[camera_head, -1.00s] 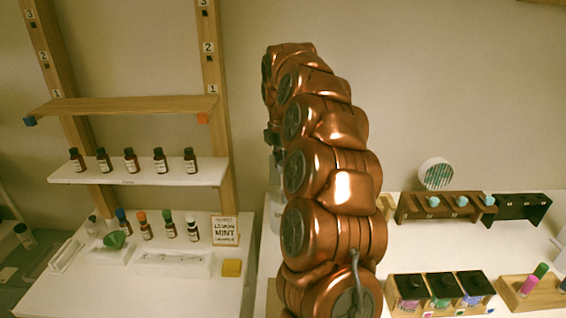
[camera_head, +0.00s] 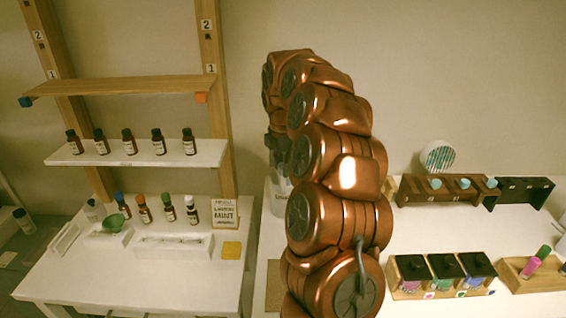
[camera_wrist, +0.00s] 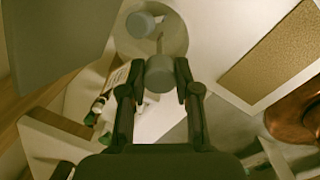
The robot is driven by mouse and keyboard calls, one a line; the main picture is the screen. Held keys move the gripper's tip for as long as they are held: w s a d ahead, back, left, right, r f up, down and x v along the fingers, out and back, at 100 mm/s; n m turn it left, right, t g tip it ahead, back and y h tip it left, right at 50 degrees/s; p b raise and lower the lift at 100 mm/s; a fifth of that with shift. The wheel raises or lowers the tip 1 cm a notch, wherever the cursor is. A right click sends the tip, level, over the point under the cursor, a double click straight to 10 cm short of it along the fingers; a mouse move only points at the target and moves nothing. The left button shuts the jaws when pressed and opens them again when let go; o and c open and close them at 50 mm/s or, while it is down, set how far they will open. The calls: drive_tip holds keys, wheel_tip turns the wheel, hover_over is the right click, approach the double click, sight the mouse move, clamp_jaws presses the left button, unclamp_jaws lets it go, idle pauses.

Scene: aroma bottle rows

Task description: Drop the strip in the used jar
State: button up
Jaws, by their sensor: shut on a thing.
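My gripper (camera_wrist: 160,82) is shut on a small grey rounded piece (camera_wrist: 160,72), which I take to be the strip's handle. In the head view, the pale see-through jar (camera_head: 279,203) stands on the table beneath my gripper (camera_head: 277,150), partly hidden by my arm. Whether the strip is inside the rim I cannot tell.
A brown board (camera_wrist: 275,52) lies right of the jar. A shelf (camera_head: 135,153) with several bottles and a lower row of capped bottles (camera_head: 168,215) stand left. Dark racks (camera_head: 437,190) and a box of three jars (camera_head: 442,275) are right.

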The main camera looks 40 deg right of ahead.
drive_tip(key=o, duration=1)
wheel_tip(320, 180, up, 12)
drive_tip(key=a, duration=0.1)
drive_tip(key=shift+s, duration=0.45)
drive_tip(key=shift+f, duration=0.1)
idle(0.3)
